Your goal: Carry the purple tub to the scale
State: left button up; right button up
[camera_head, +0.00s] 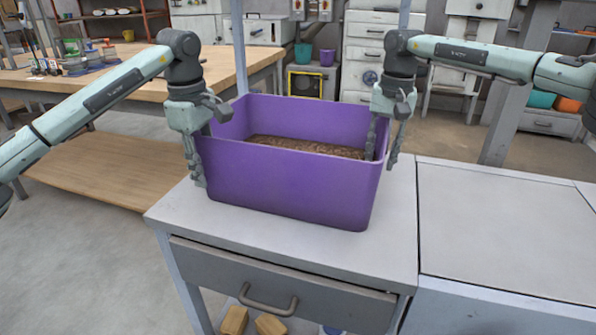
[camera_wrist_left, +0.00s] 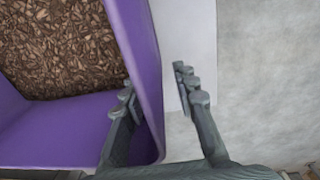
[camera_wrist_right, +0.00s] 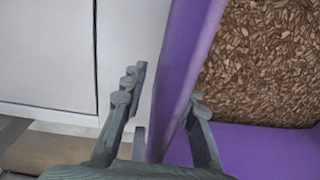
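The purple tub (camera_head: 290,185) stands upright on a grey drawer cabinet (camera_head: 190,215), with brown chips (camera_head: 305,146) inside. My left gripper (camera_head: 203,158) straddles the tub's left wall, one finger inside and one outside. In the left wrist view (camera_wrist_left: 154,80) its fingers are apart, with a clear gap between the wall and the outer finger. My right gripper (camera_head: 381,158) straddles the right wall the same way. In the right wrist view (camera_wrist_right: 166,85) its fingers are also spread, with gaps beside the wall. I cannot make out a scale for certain.
A flat light-grey surface (camera_head: 495,230) adjoins the cabinet on the right and is clear. A grey post (camera_head: 238,50) rises behind the tub. A wooden workbench (camera_head: 130,75) is at the back left. Wooden blocks (camera_head: 235,320) lie below the drawer (camera_head: 280,285).

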pick_arm(q)
grip_shut()
pick_arm(e)
grip_shut()
pick_arm(q)
jog(key=shift+r, duration=0.1)
pick_arm(e)
jog(key=shift+r, duration=0.1)
